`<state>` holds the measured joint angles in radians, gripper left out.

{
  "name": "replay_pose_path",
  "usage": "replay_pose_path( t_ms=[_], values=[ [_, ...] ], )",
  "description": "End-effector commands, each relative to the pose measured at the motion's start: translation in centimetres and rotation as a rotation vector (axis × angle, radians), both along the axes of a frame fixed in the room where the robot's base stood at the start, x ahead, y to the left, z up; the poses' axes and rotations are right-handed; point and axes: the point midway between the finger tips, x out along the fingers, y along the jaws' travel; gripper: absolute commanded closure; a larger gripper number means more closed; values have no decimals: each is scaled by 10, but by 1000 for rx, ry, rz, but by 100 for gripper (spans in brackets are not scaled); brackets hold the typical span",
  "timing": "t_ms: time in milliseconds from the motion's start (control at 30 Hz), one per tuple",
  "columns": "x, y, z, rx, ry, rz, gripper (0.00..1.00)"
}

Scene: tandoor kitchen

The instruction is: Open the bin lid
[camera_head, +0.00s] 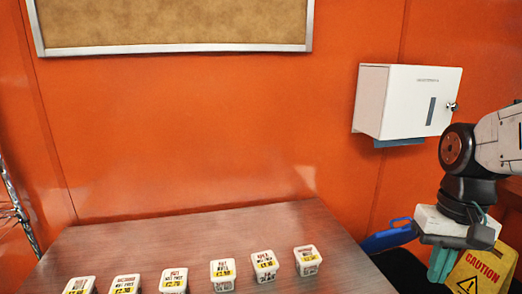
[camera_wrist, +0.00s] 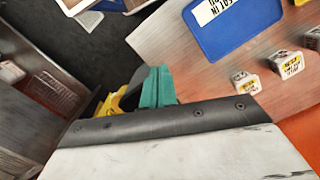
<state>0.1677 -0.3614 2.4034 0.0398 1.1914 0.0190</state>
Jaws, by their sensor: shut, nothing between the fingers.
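A blue panel with rounded corners (camera_wrist: 238,30) and a white printed label lies at the upper right of the wrist view. It may be the bin lid, but no bin body is clear there. In the head view a blue piece (camera_head: 388,239) with a raised end shows beside the table's right edge, partly hidden, with a dark shape below it. I cannot tell whether they are the same thing. My gripper (camera_head: 441,262) has teal fingers, shut and empty, pointing down to the right of the blue piece. The fingers also show in the wrist view (camera_wrist: 157,86), apart from the blue panel.
A metal table (camera_head: 200,245) carries several small labelled tubs (camera_head: 222,273) along its near side. A yellow caution sign (camera_head: 483,270) stands close beside my gripper. A white dispenser (camera_head: 405,100) hangs on the orange wall. The table's back area is clear.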

Motion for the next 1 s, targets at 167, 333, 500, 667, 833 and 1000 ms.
replay_pose_path(
  t_ms=[167, 333, 500, 667, 833, 1000],
  values=[
    [-54, 18, 7, -36, -57, 108, 100],
    [-78, 29, 13, -56, -138, 163, 100],
    [-83, 35, 24, -59, -199, 192, 83],
    [-83, 37, 25, -58, -203, 200, 69],
    [-81, 32, 22, -58, -187, 177, 69],
    [-67, 18, 7, -47, -82, 104, 69]
  ],
)
